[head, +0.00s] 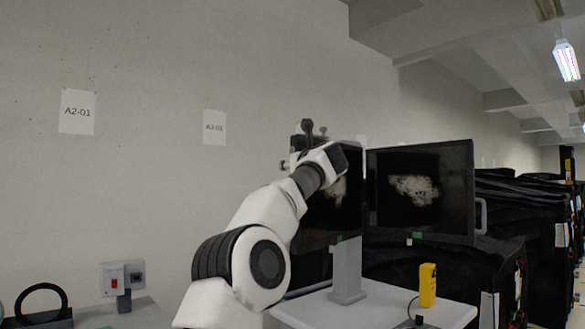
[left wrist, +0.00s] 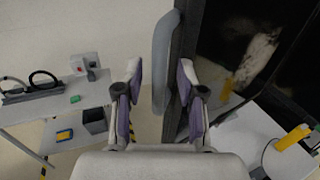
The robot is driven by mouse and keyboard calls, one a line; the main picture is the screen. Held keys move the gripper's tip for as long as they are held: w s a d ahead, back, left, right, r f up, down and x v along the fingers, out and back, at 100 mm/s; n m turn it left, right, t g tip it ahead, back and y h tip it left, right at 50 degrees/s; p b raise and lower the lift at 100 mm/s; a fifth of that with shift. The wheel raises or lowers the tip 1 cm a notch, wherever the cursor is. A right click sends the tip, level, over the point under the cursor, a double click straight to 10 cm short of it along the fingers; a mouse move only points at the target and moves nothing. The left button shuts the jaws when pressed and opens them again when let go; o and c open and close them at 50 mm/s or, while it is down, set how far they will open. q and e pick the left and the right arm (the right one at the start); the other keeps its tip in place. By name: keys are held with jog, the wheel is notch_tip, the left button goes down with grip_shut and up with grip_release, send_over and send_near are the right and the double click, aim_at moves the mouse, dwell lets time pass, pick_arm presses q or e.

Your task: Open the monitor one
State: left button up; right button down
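Two black monitors stand side by side on a grey stand (head: 347,270). The right monitor (head: 420,192) shows a pale map-like picture and has a grey handle (head: 481,216) on its right edge. The left monitor (head: 322,215) is partly hidden behind my left arm. In the left wrist view, a monitor (left wrist: 255,40) is on the right, with a grey handle (left wrist: 163,60) along its left edge. My left gripper (left wrist: 160,80) is open, its fingers on either side of that handle. I cannot tell whether a finger touches it. My right gripper is in neither view.
A white table (head: 400,310) under the monitors holds a yellow device (head: 427,285). A switch box with a red button (head: 116,280) stands on a bench at left. Black covered carts (head: 530,220) line the right side. A wall is behind.

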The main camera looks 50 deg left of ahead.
pick_arm(q)
jog(key=shift+d, duration=0.1)
jog(key=v, duration=1.1)
jog(key=shift+d, duration=0.4)
jog(key=shift+s, duration=0.15)
